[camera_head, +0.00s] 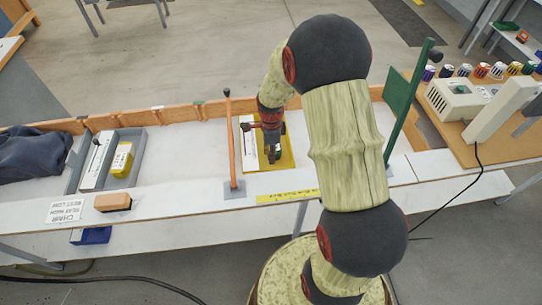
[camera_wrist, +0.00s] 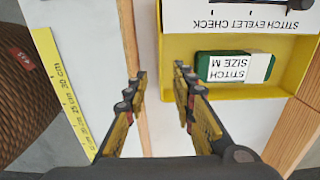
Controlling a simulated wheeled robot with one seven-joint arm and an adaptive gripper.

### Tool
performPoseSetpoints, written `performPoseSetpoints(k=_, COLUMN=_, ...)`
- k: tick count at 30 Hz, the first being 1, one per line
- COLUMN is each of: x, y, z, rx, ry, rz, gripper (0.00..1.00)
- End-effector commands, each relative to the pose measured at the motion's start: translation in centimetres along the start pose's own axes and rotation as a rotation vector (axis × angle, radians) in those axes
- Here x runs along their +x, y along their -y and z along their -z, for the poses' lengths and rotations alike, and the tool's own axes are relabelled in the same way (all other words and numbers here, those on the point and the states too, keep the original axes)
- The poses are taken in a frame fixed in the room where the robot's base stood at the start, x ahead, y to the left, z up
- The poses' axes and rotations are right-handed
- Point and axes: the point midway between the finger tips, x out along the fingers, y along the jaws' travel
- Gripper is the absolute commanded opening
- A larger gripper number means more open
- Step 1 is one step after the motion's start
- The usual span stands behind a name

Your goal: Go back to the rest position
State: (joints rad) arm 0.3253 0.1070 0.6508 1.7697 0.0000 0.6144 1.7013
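My gripper (camera_head: 272,157) is over the yellow tray (camera_head: 287,160) in the head view, with my arm reaching down from above. In the wrist view my gripper (camera_wrist: 158,82) has its two fingers apart and nothing between them. The yellow tray (camera_wrist: 178,50) shows there just beyond and to the right of the fingertips. In the head view the block is hard to make out behind my gripper.
An orange post (camera_head: 231,140) stands left of my gripper and a green upright panel (camera_head: 401,105) stands right. A grey tray (camera_head: 133,142) holds a yellow box (camera_head: 122,158). An orange-brown block (camera_head: 112,202) lies near the front edge. Machines (camera_head: 458,98) and several spools fill the right.

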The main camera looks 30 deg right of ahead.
Motion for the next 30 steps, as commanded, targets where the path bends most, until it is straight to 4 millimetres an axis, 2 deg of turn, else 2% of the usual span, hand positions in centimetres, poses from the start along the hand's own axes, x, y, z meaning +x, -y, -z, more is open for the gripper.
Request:
performPoseSetpoints(k=13, x=0.0, y=0.0, z=0.0, rx=-0.005, ry=0.0, rz=0.0, gripper=0.26)
performPoseSetpoints(k=17, x=0.0, y=-0.1, z=0.0, rx=-0.087, ry=0.0, rz=-0.004, gripper=0.26)
performPoseSetpoints(k=20, x=0.1, y=-0.8, z=0.1, rx=-0.238, ry=0.0, rz=-0.025, gripper=0.26)
performPoseSetpoints(k=24, x=0.4, y=-4.0, z=0.5, rx=-0.508, ry=0.012, rz=-0.096, gripper=0.26)
performPoseSetpoints(k=26, x=-0.4, y=-5.1, z=0.7, rx=-0.628, ry=0.021, rz=-0.111, gripper=0.26)
performPoseSetpoints(k=29, x=-3.0, y=-6.9, z=0.5, rx=-0.847, ry=0.033, rz=-0.113, gripper=0.26)
performPoseSetpoints(k=30, x=-4.4, y=-7.7, z=0.3, rx=-0.944, ry=0.036, rz=-0.108, gripper=0.26)
